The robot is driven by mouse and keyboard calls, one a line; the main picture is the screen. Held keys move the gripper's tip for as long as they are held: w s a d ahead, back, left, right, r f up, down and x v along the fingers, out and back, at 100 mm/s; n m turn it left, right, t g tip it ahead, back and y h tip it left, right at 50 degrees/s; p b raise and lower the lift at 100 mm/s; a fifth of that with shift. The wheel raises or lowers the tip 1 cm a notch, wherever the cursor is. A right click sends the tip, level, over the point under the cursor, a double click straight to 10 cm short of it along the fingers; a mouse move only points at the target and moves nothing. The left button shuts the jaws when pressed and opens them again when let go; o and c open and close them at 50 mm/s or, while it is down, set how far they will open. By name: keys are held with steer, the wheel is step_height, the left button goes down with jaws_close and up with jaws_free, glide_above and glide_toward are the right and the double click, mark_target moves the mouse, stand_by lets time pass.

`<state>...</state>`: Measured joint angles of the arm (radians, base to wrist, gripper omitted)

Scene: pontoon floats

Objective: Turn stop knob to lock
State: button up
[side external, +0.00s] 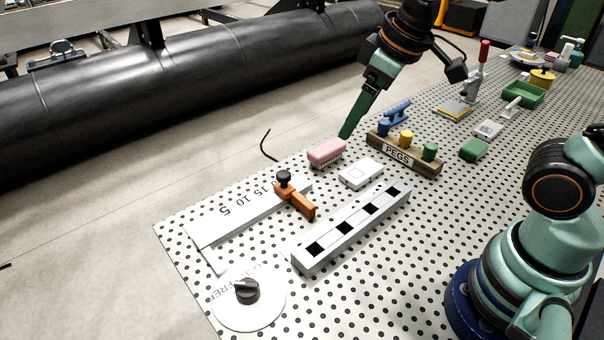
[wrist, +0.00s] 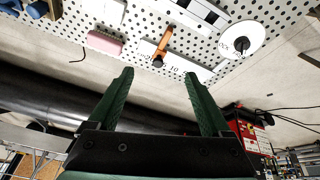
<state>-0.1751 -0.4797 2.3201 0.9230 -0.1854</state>
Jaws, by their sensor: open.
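The stop knob (side external: 247,291) is a black knob on a round white dial (side external: 269,312) at the near left corner of the perforated table. Lettering that seems to read LOCK and FREE curves along the dial's far edge; I cannot tell exactly where the knob points. In the wrist view the knob (wrist: 241,45) and dial (wrist: 255,31) are at upper right.
A white ruler plate (side external: 215,232) carries an orange slider (side external: 297,203) with a black knob. A large black cylinder (side external: 190,75) lies behind the table.

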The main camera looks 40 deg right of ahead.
steer(key=w+a+f+n+g, duration=0.1)
steer(key=a+f+n, duration=0.1)
steer(key=a+n, duration=0.3)
steer(key=w+a+f+n+g, duration=0.2)
steer(key=a, duration=0.5)
steer(key=n+g, duration=0.1)
steer(key=n, duration=0.6)
glide_above(246, 283)
step_height(246, 283, down, 8)
steer(key=shift+h, duration=0.4)
step_height(246, 283, down, 12)
steer(key=shift+r, duration=0.15)
jaws_close()
